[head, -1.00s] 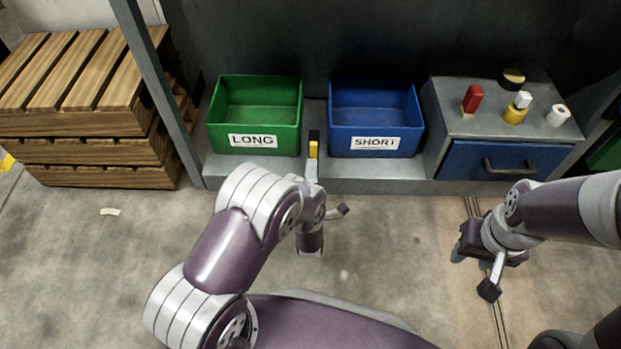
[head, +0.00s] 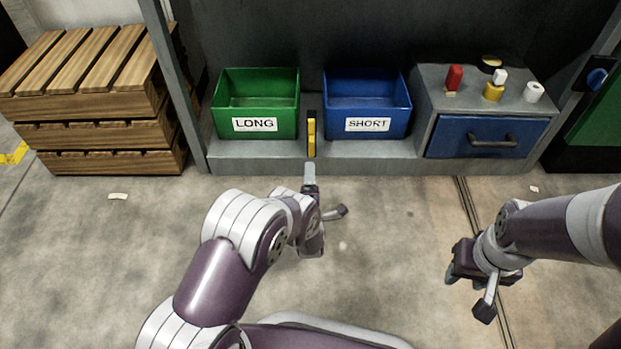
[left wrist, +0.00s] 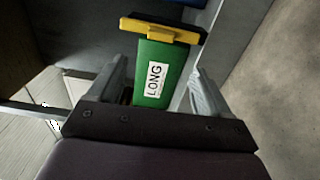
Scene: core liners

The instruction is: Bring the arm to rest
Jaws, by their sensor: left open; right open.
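My left gripper (head: 325,192) hangs open over the floor in front of the shelf, with its arm still bent forward. In the left wrist view its two fingers (left wrist: 160,92) are apart with nothing held between them. The green LONG bin (left wrist: 152,72) shows beyond the fingers there. My right gripper (head: 468,296) is open and empty, low over the floor at the right.
A green LONG bin (head: 256,92) and a blue SHORT bin (head: 367,98) stand on the shelf, apparently empty. A yellow-and-black piece (head: 311,137) is between them. A drawer unit (head: 487,137) carries several small items. Wooden crates (head: 95,105) stand left. The floor (head: 400,215) ahead is clear.

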